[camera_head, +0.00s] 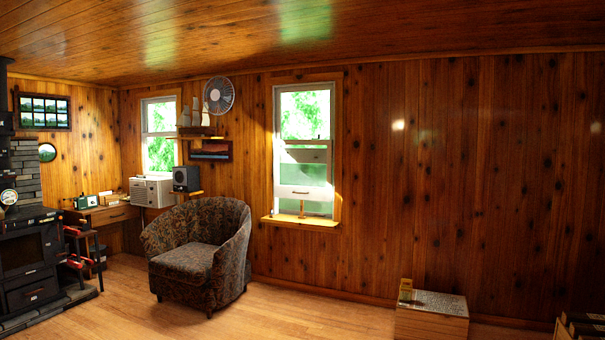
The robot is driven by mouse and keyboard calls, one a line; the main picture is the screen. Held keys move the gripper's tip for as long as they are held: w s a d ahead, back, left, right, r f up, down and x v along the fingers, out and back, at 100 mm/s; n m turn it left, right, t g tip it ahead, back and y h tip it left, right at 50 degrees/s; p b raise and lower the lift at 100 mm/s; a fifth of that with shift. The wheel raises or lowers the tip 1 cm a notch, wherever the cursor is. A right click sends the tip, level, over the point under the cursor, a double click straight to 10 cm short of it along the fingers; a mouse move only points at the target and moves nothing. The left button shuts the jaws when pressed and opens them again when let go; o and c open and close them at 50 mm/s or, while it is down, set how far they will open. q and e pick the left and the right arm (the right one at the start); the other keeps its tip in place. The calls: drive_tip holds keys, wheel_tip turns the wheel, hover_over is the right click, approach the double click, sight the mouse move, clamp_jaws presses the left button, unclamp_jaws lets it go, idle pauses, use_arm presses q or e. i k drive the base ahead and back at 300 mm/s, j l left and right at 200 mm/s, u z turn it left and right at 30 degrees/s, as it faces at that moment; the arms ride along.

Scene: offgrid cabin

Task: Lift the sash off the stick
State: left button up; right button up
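The window (336,140) is in the wood-panelled wall, a little right of the picture's middle. Its pale lower sash (305,192) is partly raised, with a gap between its bottom rail and the wooden sill (300,221). A short upright wooden stick (302,209) stands in that gap, from the sill up to the sash's bottom rail. The stick is small in this view, so I cannot see exactly how it touches the sash. Neither of my grippers is in view.
A dark patterned armchair (205,252) stands left of the window. A low wooden box (432,318) stands on the floor at the lower right. A black stove (30,262) and a desk (110,214) are at the left. Wooden floor (310,305) lies clear before the window.

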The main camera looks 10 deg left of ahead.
sight(320, 194)
drive_tip(key=i+z, duration=0.35)
drive_tip(key=i, duration=0.95)
drive_tip(key=i+u, duration=0.25)
drive_tip(key=i, duration=0.45)
drive_tip(key=i+l+u, duration=0.2)
drive_tip(key=i, duration=0.55)
drive_tip(key=i+l+u, duration=0.15)
drive_tip(key=i+u, duration=0.35)
drive_tip(key=i, duration=1.1)
drive_tip(key=i+u, duration=0.1)
drive_tip(key=i, duration=1.7)
drive_tip(key=i+j+z, duration=0.2)
drive_tip(key=i, duration=0.25)
drive_tip(key=i+z, duration=0.2)
drive_tip(key=i, duration=0.3)
drive_tip(key=i+j+z, duration=0.25)
drive_tip(key=i, duration=0.2)
